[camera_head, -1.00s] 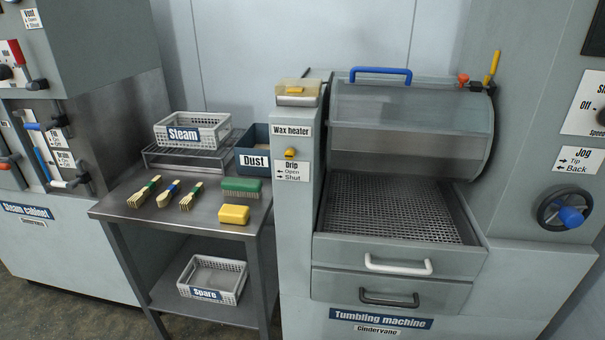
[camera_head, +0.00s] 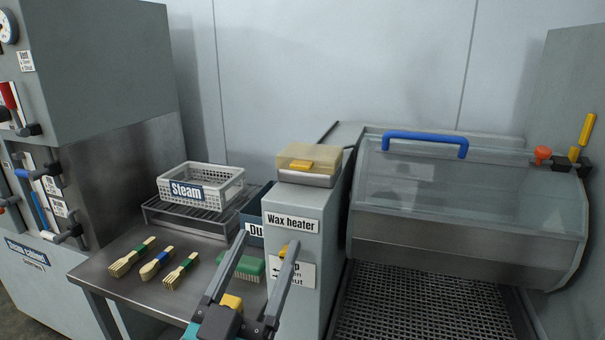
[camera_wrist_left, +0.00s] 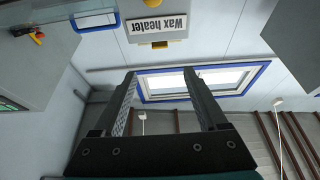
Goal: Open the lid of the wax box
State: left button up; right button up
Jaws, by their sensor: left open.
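The wax box (camera_head: 296,179) sits on top of the wax heater column (camera_head: 290,247). Its see-through amber lid (camera_head: 327,158) is down, with a yellow tab (camera_head: 301,165) on its front side. In the left wrist view, which is upside down, a small yellow part (camera_wrist_left: 159,44) shows just past the heater label. My left gripper (camera_head: 267,240) is open and empty, in front of the heater and lower than the box, with its fingers pointing up. In the left wrist view its two fingers (camera_wrist_left: 160,74) stand wide apart with nothing between them. My right gripper is in no view.
The tumbling machine's clear cover with a blue handle (camera_head: 425,139) stands just right of the box. A yellow drip knob (camera_head: 289,249) is on the heater's front. Left of it, a table holds brushes (camera_head: 155,265), a green brush (camera_head: 243,267) and the Steam basket (camera_head: 205,188).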

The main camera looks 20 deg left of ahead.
aim_at(300, 169)
pick_arm(q)
jog(key=x, duration=1.4)
jog(key=shift+w, duration=0.35)
jog(key=shift+c, duration=0.2)
grip_shut()
dwell(0.9)
